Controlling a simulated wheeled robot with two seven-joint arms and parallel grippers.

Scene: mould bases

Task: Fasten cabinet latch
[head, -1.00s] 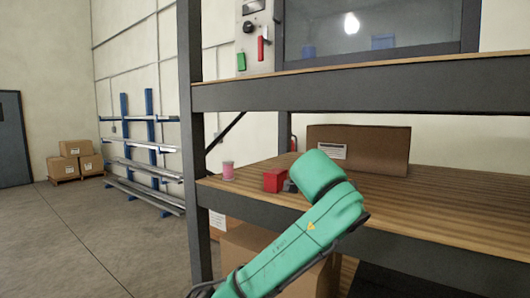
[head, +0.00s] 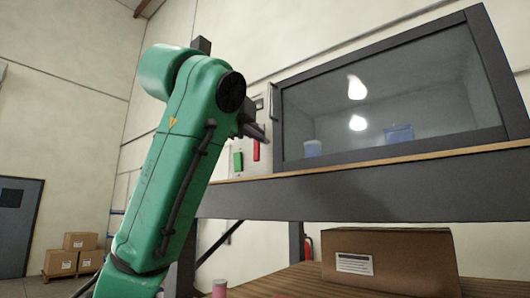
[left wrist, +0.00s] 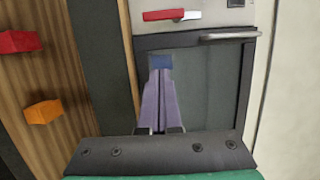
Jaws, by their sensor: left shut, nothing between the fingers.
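The cabinet (head: 390,95) with a framed glass door stands on the upper shelf in the head view. On the pale panel at its left is a red lever (head: 256,150), perhaps the latch. A red and white lever (left wrist: 172,15) also shows at the top of the left wrist view, beside a grey bar handle (left wrist: 228,36). My left gripper (head: 262,134) is shut and empty, in front of the panel near the red lever in the head view. Its fingers (left wrist: 158,75) lie over the dark glass in the wrist view, apart from the lever. My right gripper is not in view.
A green block (head: 238,160) is on the panel. Blue containers (head: 398,134) show behind the glass. A cardboard box (head: 390,260) sits on the lower shelf. Red (left wrist: 18,42) and orange (left wrist: 44,111) blocks show against wood in the wrist view.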

